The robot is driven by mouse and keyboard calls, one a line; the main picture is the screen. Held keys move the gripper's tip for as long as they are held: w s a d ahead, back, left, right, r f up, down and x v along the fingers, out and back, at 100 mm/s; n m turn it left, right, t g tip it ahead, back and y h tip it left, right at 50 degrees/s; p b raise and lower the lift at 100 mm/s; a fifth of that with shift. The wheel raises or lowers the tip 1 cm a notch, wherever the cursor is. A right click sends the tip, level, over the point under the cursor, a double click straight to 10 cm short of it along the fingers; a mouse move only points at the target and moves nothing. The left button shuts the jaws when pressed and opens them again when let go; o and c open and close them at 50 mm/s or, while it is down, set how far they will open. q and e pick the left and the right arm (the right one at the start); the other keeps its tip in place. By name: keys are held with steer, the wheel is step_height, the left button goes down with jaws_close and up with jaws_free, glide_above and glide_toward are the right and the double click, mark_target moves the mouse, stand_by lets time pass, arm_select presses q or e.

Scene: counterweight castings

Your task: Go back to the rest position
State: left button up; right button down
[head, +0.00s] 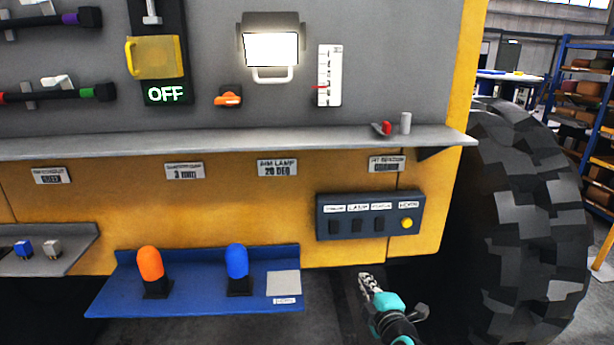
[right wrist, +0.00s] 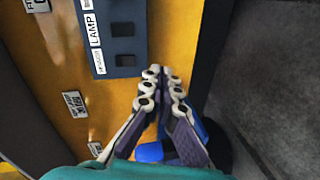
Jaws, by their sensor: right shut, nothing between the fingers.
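My right gripper (head: 368,285) is in the lower right of the head view, below the dark switch box (head: 322,222) and in front of the machine's lower edge. Its fingers are together and hold nothing. In the right wrist view the closed fingertips (right wrist: 163,75) point towards the yellow panel (right wrist: 178,35), beside the switch box (right wrist: 122,60) with its LAMP label. I cannot tell the exact gap to the panel. My left gripper is not in view.
A blue shelf (head: 200,298) with an orange-topped (head: 150,262) and a blue-topped knob (head: 237,261) is left of the gripper. A large tyre (head: 525,220) stands to the right. A grey ledge (head: 230,145) juts out above. Open floor shows beneath the machine.

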steer(key=s+f+m+g+b, duration=0.1)
steer(key=s+f+m+g, duration=0.2)
steer(key=s, duration=0.5)
steer(key=s+f+m+g+h+b, duration=0.1)
steer(key=s+f+m+g+b, duration=0.1)
steer(key=s+f+m, duration=0.4)
steer(key=s+f+m+g+b, duration=0.2)
steer(key=s+f+m, duration=0.3)
steer(key=s, duration=0.5)
steer(key=m+g, duration=0.1)
steer(key=m, duration=0.1)
steer(key=shift+s+m+g, duration=0.3)
steer(key=shift+m, duration=0.1)
steer(key=shift+a, duration=0.15)
